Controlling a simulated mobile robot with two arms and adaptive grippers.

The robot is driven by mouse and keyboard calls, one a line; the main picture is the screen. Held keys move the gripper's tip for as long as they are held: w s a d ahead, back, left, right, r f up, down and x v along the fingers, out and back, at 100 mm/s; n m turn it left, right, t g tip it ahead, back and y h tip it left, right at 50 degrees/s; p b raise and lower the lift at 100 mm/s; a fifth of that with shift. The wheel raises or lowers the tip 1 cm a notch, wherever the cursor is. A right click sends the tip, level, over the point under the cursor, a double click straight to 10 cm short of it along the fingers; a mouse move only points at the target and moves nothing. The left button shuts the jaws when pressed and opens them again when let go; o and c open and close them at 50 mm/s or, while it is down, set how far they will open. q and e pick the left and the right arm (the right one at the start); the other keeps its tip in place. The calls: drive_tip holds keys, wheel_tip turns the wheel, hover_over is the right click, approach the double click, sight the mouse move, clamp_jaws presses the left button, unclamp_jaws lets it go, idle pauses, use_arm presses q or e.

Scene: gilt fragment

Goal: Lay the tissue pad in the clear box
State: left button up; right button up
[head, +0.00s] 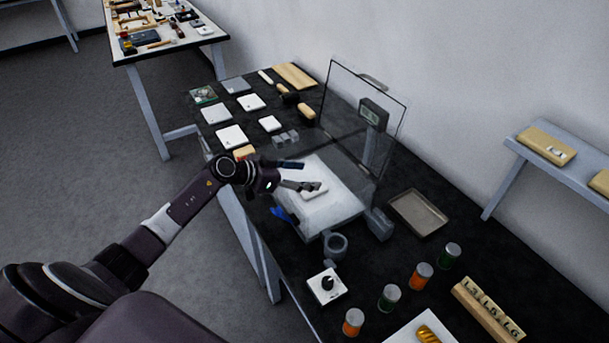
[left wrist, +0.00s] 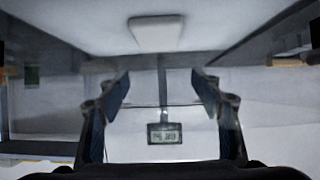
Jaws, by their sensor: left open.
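The tissue pad (head: 315,192), a small white rounded rectangle, lies on the white floor of the clear box, inside its outline. It also shows in the left wrist view (left wrist: 156,33), beyond the fingertips and apart from them. The clear box (head: 330,222) has a pale base and see-through walls; a clear, dark-edged panel (head: 345,95) stands upright at its back. My left gripper (head: 303,176) is over the box beside the pad. Its fingers are spread with nothing between them in the left wrist view (left wrist: 163,85). My right gripper is not in view.
A digital display (head: 373,113) stands on a post behind the box. A grey tray (head: 417,213) lies to its right. Several capped jars (head: 420,276) and a black-knobbed white block (head: 327,286) are in front. White squares (head: 231,136) lie to the far left.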

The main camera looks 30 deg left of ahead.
use_arm(q)
drive_tip(key=shift+s+d+f, duration=0.1)
drive_tip(key=shift+f, duration=0.1)
drive_tip(key=shift+r, duration=0.35)
drive_tip(key=b+v, duration=0.2)
drive_tip(key=v, duration=1)
drive_tip(key=shift+r, duration=0.45)
